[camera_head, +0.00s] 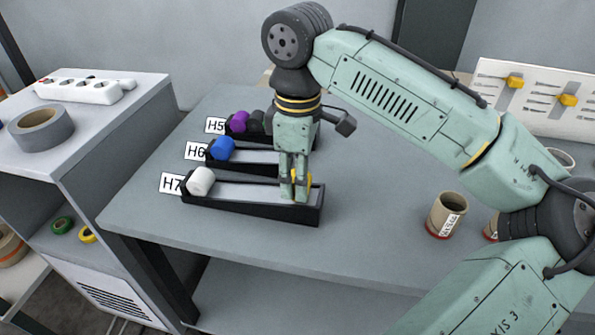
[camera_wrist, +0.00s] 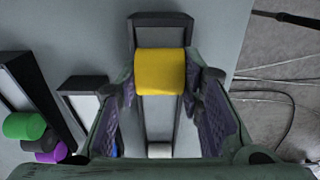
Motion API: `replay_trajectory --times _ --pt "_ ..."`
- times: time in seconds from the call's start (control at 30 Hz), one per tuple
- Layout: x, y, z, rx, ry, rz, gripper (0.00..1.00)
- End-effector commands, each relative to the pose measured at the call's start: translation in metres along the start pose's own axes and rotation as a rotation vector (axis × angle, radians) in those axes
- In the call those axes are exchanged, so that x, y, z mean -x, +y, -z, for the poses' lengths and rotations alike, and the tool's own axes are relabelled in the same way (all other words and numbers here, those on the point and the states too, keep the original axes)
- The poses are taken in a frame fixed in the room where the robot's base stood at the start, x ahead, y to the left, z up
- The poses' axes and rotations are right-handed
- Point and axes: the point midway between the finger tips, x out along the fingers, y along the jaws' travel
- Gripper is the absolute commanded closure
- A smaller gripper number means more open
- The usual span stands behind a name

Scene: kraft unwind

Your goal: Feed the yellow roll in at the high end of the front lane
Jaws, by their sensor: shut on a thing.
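The yellow roll (camera_head: 308,181) is between the fingers of my gripper (camera_head: 294,193), at the right end of the front lane (camera_head: 250,207), labelled H7. That end looks the higher one. In the wrist view the yellow roll (camera_wrist: 160,72) lies crosswise over the lane near its end wall (camera_wrist: 160,19), with the purple-padded fingers on either side. Whether it touches the lane floor I cannot tell. A white roll (camera_head: 201,181) sits at the lane's left, labelled end; it also shows in the wrist view (camera_wrist: 159,151). The fingers partly hide the yellow roll in the head view.
Lane H6 behind holds a blue roll (camera_head: 222,148). Lane H5 holds a purple roll (camera_head: 240,121), a dark one and a green one (camera_wrist: 24,125).

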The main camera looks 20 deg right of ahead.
Motion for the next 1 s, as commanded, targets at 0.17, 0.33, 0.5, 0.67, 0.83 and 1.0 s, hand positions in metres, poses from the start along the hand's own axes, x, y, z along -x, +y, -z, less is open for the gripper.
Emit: replay_trajectory --times 0.17,0.33,0.5,0.67,0.83,1.0 --pt "-0.0045 -0.0002 0.0 0.0 0.0 0.0 0.93" --pt "-0.0043 -0.0002 0.0 0.0 -0.001 0.0 0.93" --pt "-0.0043 -0.0002 -0.0001 0.0 -0.001 0.0 0.57" --pt "-0.0043 -0.0002 -0.0001 0.0 -0.001 0.0 0.46" --pt "-0.0043 -0.0002 0.0 0.0 -0.001 0.0 0.42" --pt "-0.0043 -0.0002 -0.0001 0.0 -0.001 0.0 0.42"
